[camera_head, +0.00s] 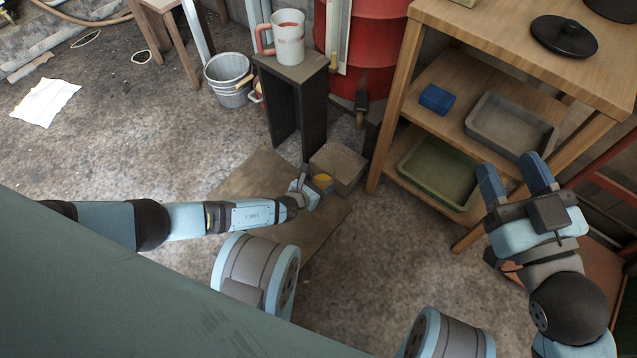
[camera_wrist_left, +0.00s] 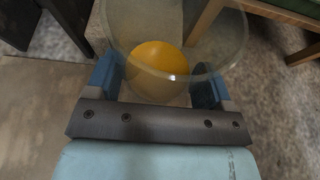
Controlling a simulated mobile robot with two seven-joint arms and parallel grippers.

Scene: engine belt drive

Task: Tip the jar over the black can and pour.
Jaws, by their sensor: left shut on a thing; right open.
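The jar (camera_head: 323,181) is clear, with something yellow inside, and shows small in the head view above a flat board on the floor. In the left wrist view the jar (camera_wrist_left: 205,50) is large, its rounded edge curving over the yellow contents (camera_wrist_left: 158,68). My left gripper (camera_head: 307,190) is shut on the jar, with one blue finger on each side of it in the wrist view (camera_wrist_left: 158,85). My right gripper (camera_head: 513,175) is open and empty in front of the wooden shelf. I cannot make out a black can; the jar and hand may hide it.
A grey-brown block (camera_head: 340,165) stands just behind the jar, and a dark stool (camera_head: 290,75) with a red-and-white mug (camera_head: 289,38) behind that. The wooden shelf (camera_head: 485,40) holds trays and a black lid (camera_head: 563,37).

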